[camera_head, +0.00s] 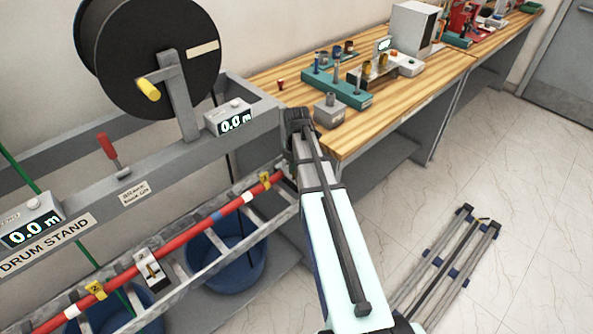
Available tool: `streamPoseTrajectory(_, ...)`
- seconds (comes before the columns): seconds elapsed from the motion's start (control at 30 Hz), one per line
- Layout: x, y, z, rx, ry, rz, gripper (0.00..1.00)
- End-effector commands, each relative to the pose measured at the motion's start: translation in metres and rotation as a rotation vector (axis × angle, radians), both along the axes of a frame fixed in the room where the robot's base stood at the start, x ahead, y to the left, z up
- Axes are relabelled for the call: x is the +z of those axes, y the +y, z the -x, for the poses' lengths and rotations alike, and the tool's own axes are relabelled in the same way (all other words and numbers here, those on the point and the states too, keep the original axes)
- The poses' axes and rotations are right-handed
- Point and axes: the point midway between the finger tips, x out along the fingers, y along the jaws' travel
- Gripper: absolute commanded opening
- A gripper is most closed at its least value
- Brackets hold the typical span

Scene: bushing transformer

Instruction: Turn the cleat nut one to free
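A white cleat block (151,269) with a dark piece on top sits at the red cable (193,231) on the grey ladder tray at the lower left. I cannot tell whether this dark piece is cleat nut one. Yellow tags, one reading 2 (95,290) and one farther right (265,181), sit along the cable. My arm comes up from the bottom right, and its dark far end (298,122) is beside the tray's right end and the bench corner. The fingers cannot be made out there, and the arm hides the tray behind it. Nothing held is visible.
The drum stand's grey beam (155,173), with a red-handled lever (108,148), a black drum (150,55) and counters reading 0.0 m, runs above the tray. Blue tubs (228,262) stand below. A wooden bench (400,100) carries tools. A rack (450,262) lies on open floor.

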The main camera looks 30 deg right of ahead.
Motion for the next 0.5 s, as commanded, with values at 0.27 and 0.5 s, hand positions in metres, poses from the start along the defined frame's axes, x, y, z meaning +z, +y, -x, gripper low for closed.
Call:
streamPoseTrajectory(0.27,0.018,0.0,-0.001,0.0,-0.002,0.0,0.33)
streamPoseTrajectory(0.5,0.061,0.0,-0.001,0.0,-0.003,0.001,0.33)
